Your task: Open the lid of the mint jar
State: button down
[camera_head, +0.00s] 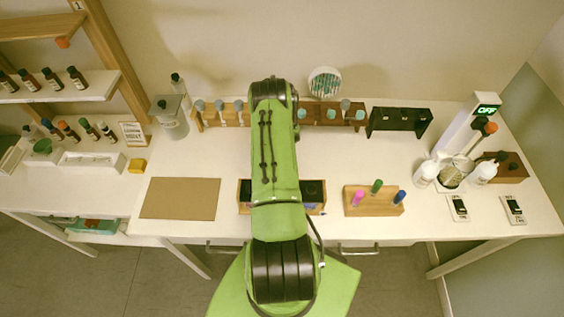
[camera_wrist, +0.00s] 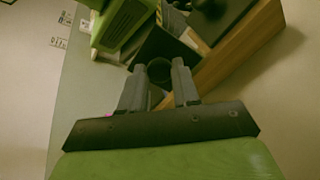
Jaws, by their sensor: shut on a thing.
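A low wooden box (camera_head: 245,207) with dark-lidded jars stands at the table's front middle, partly covered by my green arm. One black square lid (camera_head: 313,188) shows at its right end. In the wrist view the wooden box (camera_wrist: 240,48) runs up to the right, with a black lid on top. My gripper (camera_wrist: 158,68) is shut on a dark round knob (camera_wrist: 160,73), which seems to belong to a tilted dark lid (camera_wrist: 160,46). I cannot tell which jar holds mint; no label is readable. The head view hides my gripper behind the arm.
A brown mat (camera_head: 180,199) lies left of the box. A wooden stand (camera_head: 373,207) with pink, green and blue bottles is to the right. A bottle rack (camera_head: 330,113) and a black rack (camera_head: 399,122) stand behind. Clear table lies between.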

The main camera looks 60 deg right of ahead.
dwell(0.4)
jog(key=c, duration=0.8)
grip_release()
jog(key=shift+w, duration=0.1)
notch_tip(320, 180, up, 10)
jog(key=p, duration=0.5)
jog(key=shift+f, duration=0.1)
